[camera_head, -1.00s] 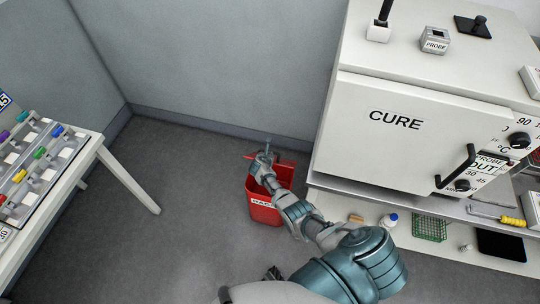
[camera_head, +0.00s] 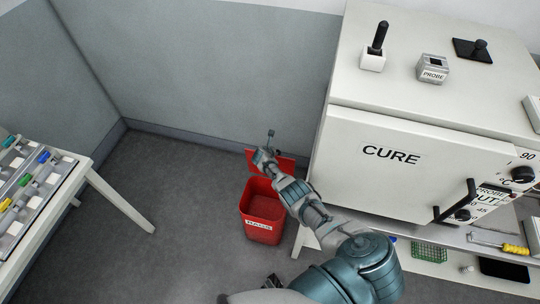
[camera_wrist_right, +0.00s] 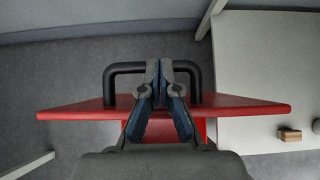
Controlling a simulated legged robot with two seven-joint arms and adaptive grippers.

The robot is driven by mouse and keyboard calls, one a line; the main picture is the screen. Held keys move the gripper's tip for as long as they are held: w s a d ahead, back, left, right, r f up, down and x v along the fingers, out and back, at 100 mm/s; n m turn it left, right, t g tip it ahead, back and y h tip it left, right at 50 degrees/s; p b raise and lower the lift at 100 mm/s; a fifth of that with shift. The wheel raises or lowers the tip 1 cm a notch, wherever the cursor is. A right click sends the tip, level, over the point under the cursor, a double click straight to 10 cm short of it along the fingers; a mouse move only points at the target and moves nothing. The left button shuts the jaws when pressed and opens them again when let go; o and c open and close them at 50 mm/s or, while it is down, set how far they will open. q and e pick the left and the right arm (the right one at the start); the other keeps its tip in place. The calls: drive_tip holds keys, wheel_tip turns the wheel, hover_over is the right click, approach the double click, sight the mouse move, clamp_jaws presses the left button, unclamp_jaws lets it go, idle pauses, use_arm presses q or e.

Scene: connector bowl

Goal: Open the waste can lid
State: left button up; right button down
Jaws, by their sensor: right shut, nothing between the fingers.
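The red waste can (camera_head: 263,222) stands on the floor left of the CURE cabinet, with a white label on its front. Its red lid (camera_head: 287,163) is swung up at the back, and the can's inside shows. My right gripper (camera_head: 269,138) is at the raised lid. In the wrist view the lid (camera_wrist_right: 240,108) spans the middle, with a black handle (camera_wrist_right: 122,68) on it. My right gripper (camera_wrist_right: 160,66) is shut and empty, its fingers overlapping the handle's middle in the picture; whether they touch it I cannot tell.
The CURE cabinet (camera_head: 390,155) stands on a bench close to the right of the can. A white table (camera_head: 120,203) with coloured parts is at the left. The grey wall (camera_head: 210,75) is behind the can. Floor is clear between table and can.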

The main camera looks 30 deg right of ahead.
use_arm(q)
drive_tip(key=shift+w+d, duration=0.2)
drive_tip(key=shift+w, duration=0.75)
use_arm(e)
drive_tip(key=shift+w+d+r, duration=0.1)
drive_tip(key=shift+w+d, duration=0.2)
drive_tip(key=shift+w, duration=0.15)
use_arm(q)
drive_tip(key=shift+d+r, duration=0.1)
use_arm(e)
drive_tip(key=shift+d, duration=0.1)
use_arm(q)
wheel_tip(320, 180, up, 10)
drive_tip(key=s+a+p, duration=0.1)
drive_tip(key=s+p, duration=0.1)
drive_tip(key=p, duration=0.9)
drive_tip(key=shift+a+r, duration=0.15)
drive_tip(key=shift+a, duration=0.2)
use_arm(e)
wheel_tip(320, 180, up, 10)
drive_tip(key=s+a, duration=0.1)
drive_tip(key=a, duration=0.1)
drive_tip(key=shift+s+f, duration=0.25)
use_arm(q)
drive_tip(key=shift+s, duration=0.1)
use_arm(e)
drive_tip(key=shift+f, duration=0.15)
